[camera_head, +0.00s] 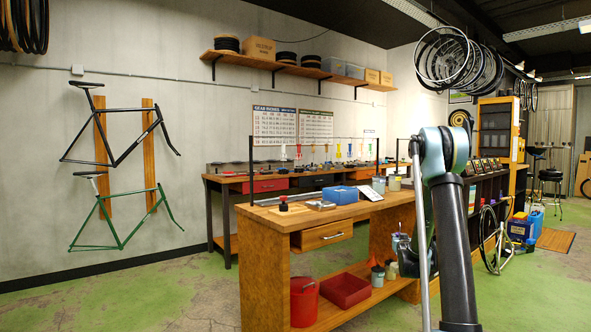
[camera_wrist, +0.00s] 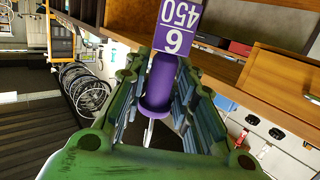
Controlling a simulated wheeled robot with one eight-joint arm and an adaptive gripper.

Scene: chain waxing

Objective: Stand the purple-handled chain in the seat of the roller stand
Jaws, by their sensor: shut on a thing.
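In the wrist view my gripper (camera_wrist: 163,92) has green fingers with ribbed grey pads, closed around a purple handle (camera_wrist: 158,84). A thin pale piece (camera_wrist: 149,132) shows at the handle's near end. The chain itself cannot be made out. In the head view my arm hides part of the bench's right side, and the held handle cannot be made out there. I cannot identify the roller stand or its seat for sure in either view.
The wooden workbench (camera_head: 290,222) holds a blue box (camera_head: 339,195), a red-topped item (camera_head: 283,203) and a small tray (camera_head: 320,205). A red bucket (camera_head: 304,301) and red bin (camera_head: 346,290) sit on its lower shelf. A back bench has drawers. Green floor is clear at left.

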